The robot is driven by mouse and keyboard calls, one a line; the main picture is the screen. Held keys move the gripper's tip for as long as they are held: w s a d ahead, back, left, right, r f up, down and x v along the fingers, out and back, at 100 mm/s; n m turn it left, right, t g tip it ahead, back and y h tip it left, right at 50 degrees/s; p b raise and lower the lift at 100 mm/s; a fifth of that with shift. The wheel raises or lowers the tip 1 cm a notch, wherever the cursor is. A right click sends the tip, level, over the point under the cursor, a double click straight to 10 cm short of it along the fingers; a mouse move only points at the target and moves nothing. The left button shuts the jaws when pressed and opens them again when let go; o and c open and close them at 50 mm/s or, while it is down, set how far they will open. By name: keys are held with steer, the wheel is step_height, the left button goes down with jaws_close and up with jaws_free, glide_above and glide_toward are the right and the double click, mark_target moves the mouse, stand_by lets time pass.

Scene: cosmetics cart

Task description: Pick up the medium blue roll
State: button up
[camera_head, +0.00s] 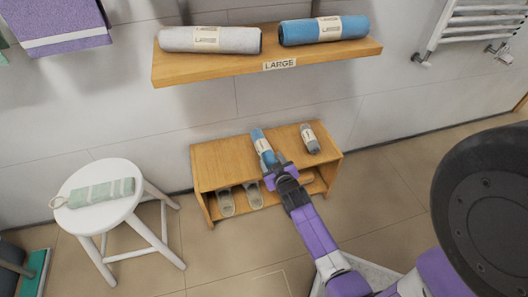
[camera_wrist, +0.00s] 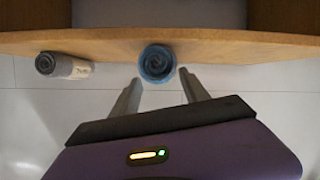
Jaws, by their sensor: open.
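The blue roll (camera_head: 261,145) with a pale label band lies on top of the low wooden bench, its near end at the front edge. In the wrist view its round end (camera_wrist: 157,61) faces the camera. My gripper (camera_head: 274,163) is at that near end. In the wrist view my gripper (camera_wrist: 160,77) is open, its two fingertips to either side of the roll's end and just short of it, with nothing held. The head view does not show clearly whether the fingers overlap the roll.
A smaller grey roll (camera_head: 309,138) lies to the right on the bench (camera_head: 222,171); it also shows in the wrist view (camera_wrist: 62,65). Slippers (camera_head: 226,202) are below. A shelf (camera_head: 210,69) above holds a large white roll (camera_head: 210,40) and large blue roll (camera_head: 324,30). A white stool (camera_head: 100,215) stands left.

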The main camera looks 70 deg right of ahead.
mark_target(266, 152)
steer(key=b+x, duration=0.3)
steer(key=x, duration=0.4)
steer(key=shift+w, duration=0.2)
steer(key=shift+r, duration=0.1)
steer(key=c, duration=1)
jaws_close()
steer(key=shift+r, duration=0.15)
